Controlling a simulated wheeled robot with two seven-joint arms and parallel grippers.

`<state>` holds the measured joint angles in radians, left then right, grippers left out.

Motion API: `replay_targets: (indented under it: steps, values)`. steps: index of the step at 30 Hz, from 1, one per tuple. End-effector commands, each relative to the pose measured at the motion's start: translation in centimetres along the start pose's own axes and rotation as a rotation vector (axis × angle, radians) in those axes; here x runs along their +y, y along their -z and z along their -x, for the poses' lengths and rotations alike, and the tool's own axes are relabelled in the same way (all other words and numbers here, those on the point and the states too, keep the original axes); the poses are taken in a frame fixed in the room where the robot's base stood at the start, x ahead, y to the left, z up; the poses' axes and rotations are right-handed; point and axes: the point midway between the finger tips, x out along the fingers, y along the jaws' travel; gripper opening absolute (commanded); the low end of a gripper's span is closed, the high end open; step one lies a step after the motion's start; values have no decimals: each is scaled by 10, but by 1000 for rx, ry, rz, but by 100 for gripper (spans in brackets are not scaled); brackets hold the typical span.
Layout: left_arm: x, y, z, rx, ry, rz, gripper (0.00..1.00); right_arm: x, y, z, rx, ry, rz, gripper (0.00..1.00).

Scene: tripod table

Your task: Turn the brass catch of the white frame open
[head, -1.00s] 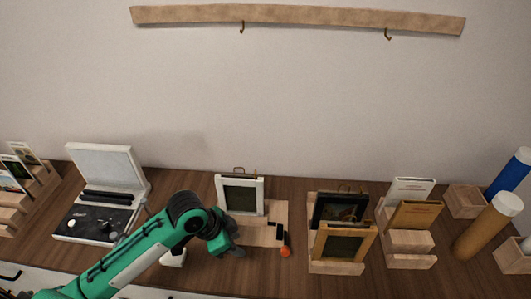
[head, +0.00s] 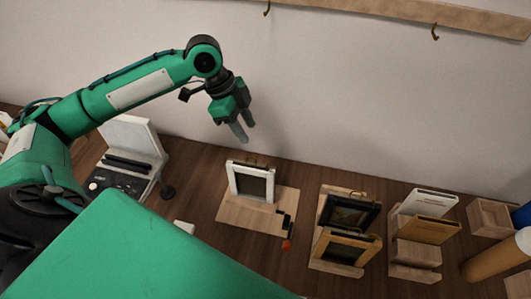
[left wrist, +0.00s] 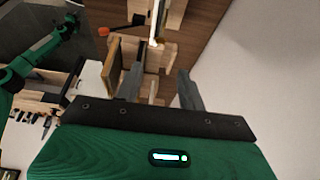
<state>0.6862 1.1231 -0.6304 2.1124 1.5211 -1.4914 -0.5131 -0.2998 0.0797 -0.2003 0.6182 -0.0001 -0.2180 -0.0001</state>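The white frame (head: 250,182) stands upright on a pale wooden board (head: 238,213) on the table in the head view. Small brass-coloured metal shows along its top edge (head: 262,161); I cannot tell the catch's position. My left gripper (head: 242,126) hangs empty, well above and behind the frame, in front of the wall, with its fingers pointing down. The left wrist view shows its two fingers (left wrist: 159,88) spread apart with nothing gripped. A narrow bright white edge (left wrist: 158,22) there may be the white frame. A green arm of mine shows small at left there; its end is unclear.
Right of the board, a wooden rack holds a black frame (head: 349,212) and a gold frame (head: 346,247). A black tool with an orange end (head: 286,244) lies at the board's right edge. A lidded device (head: 132,147) stands left.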

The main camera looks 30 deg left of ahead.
Motion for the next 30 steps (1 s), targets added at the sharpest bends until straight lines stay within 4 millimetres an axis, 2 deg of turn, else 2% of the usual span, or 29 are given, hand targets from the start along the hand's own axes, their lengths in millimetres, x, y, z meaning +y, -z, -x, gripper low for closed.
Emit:
replay_targets:
  steps: [9, 15, 21, 30]
  values:
    - [2, 1, -67, 1, -5, 1, 40, 0, 2, 16, 0, 0, 0, 36]
    - [1, 1, -100, 0, -2, 0, 40, 0, 2, 22, 0, 0, 0, 36]
    - [0, 0, -116, -1, 0, -1, 40, 0, 3, 25, 0, 0, -1, 36]
    - [0, 0, -119, 0, 1, -1, 40, 0, 3, 25, 0, 0, -1, 36]
